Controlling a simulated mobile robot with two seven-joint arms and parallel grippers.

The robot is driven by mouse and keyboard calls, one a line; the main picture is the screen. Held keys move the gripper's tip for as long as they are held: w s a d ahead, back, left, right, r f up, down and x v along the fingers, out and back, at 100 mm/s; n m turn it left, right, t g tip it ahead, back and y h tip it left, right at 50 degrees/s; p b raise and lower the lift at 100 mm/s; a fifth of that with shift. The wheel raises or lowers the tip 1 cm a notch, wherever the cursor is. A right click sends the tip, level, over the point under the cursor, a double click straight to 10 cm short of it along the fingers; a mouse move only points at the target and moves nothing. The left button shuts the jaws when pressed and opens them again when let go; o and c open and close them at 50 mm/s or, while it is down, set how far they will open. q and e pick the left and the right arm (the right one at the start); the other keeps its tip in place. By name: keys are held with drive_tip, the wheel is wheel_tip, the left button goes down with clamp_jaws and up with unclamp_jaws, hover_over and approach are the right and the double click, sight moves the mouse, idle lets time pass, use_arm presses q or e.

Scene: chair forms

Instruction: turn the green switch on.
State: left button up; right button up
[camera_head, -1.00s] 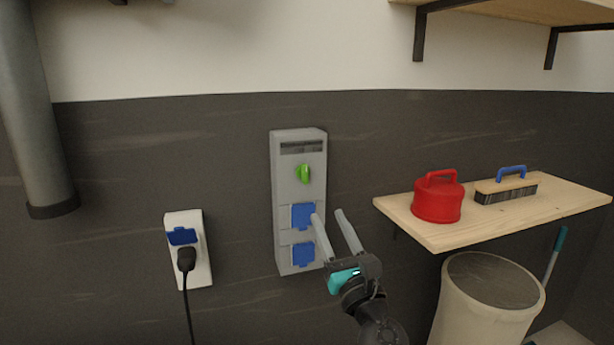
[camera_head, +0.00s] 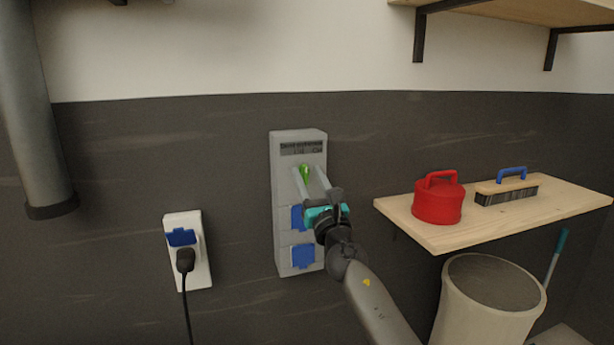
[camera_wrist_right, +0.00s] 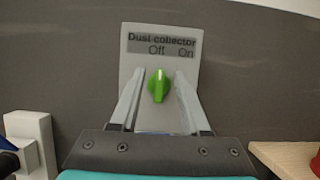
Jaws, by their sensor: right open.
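The green switch (camera_head: 304,173) is on a grey wall box (camera_head: 284,205) above two blue socket covers. In the right wrist view the green switch (camera_wrist_right: 158,86) stands about upright, under a label reading "Dust collector", "Off" and "On". My right gripper (camera_head: 308,172) is open, with one finger on each side of the switch. In the right wrist view my right gripper (camera_wrist_right: 158,90) shows a gap between each finger and the switch. I cannot tell how deep the fingertips reach around it. My left gripper is not in view.
A white wall socket (camera_head: 199,261) with a black plug (camera_head: 186,260) is at the left. A wooden shelf (camera_head: 440,236) at the right bears a red canister (camera_head: 438,200) and a brush (camera_head: 507,189). A pale bin (camera_head: 480,315) stands below the shelf.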

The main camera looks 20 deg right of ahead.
drive_tip(key=shift+x, duration=0.85)
drive_tip(key=shift+c, duration=0.2)
clamp_jaws()
